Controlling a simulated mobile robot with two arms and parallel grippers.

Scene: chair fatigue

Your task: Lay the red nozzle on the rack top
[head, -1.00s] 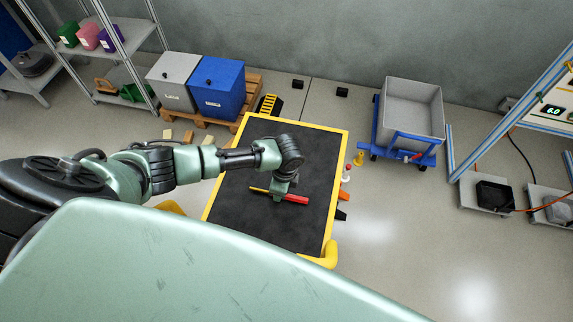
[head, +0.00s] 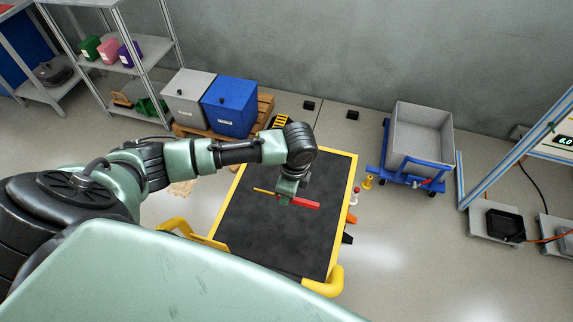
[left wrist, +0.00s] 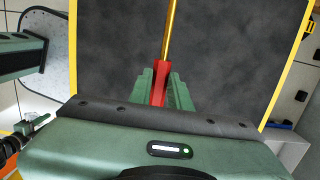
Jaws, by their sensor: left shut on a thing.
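The red nozzle (head: 308,205) has a red body and a thin brass-coloured tube (head: 264,191). My left gripper (head: 287,197) is shut on the red body, over the black top of a yellow-edged cart (head: 265,245) in the head view. The nozzle looks raised off the cart top, roughly level. In the left wrist view the red body (left wrist: 160,82) sits between my green fingers, with the tube pointing away up the picture. A grey metal rack (head: 125,68) with shelves stands at the upper left; its top is cut off. My right gripper is not in view.
Green, pink and purple bins (head: 108,50) stand on a rack shelf. A grey bin (head: 186,100) and a blue bin (head: 230,108) stand on a wooden pallet between rack and cart. A blue trolley with a grey tub (head: 420,135) stands right.

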